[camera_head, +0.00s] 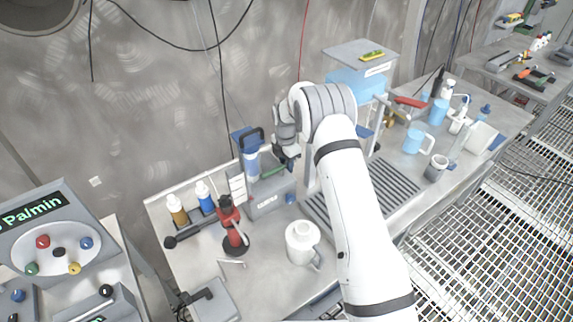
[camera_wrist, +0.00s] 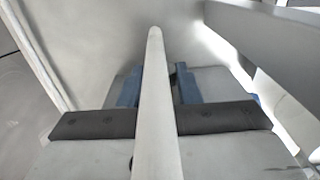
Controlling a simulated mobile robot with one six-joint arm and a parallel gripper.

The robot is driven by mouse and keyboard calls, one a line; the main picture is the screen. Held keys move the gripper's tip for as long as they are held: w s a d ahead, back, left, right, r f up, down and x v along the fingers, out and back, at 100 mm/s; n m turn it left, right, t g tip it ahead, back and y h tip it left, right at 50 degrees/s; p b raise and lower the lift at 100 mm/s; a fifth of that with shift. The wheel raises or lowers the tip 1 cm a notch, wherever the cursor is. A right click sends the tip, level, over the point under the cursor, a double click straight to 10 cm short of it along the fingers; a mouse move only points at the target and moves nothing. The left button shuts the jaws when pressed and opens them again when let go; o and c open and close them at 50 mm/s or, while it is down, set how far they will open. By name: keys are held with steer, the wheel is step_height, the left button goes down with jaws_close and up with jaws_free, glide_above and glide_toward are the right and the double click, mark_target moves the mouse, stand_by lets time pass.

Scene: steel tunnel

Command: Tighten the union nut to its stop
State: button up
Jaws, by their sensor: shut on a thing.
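My gripper (camera_head: 288,160) is at the back of the bench, beside the grey box with a blue label (camera_head: 272,201) and the blue-topped unit (camera_head: 250,160). In the wrist view my gripper's two dark pads (camera_wrist: 156,122) close from both sides on a long, pale grey bar (camera_wrist: 155,75). The bar runs from the bottom edge up to a rounded end. I cannot tell what the bar belongs to. A green part (camera_head: 271,171) shows just left of my gripper in the head view. I cannot make out the union nut; my wrist and arm cover part of that area.
A red and black stand (camera_head: 232,230), a white lidded jug (camera_head: 302,243) and two bottles (camera_head: 192,202) stand on the left half of the bench. Blue beakers (camera_head: 414,141) and bottles stand farther right.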

stand_by(0.3)
steer(key=o, duration=1)
steer(key=shift+c, duration=0.2)
steer(key=shift+w+a+r+b, duration=0.15)
steer(key=shift+r+b, duration=0.4)
steer(key=shift+r, duration=1.4)
steer(key=shift+w+a+r+b, duration=0.15)
steer(key=shift+r+b, duration=0.35)
steer(key=shift+r, duration=1.45)
steer(key=shift+d, duration=0.1)
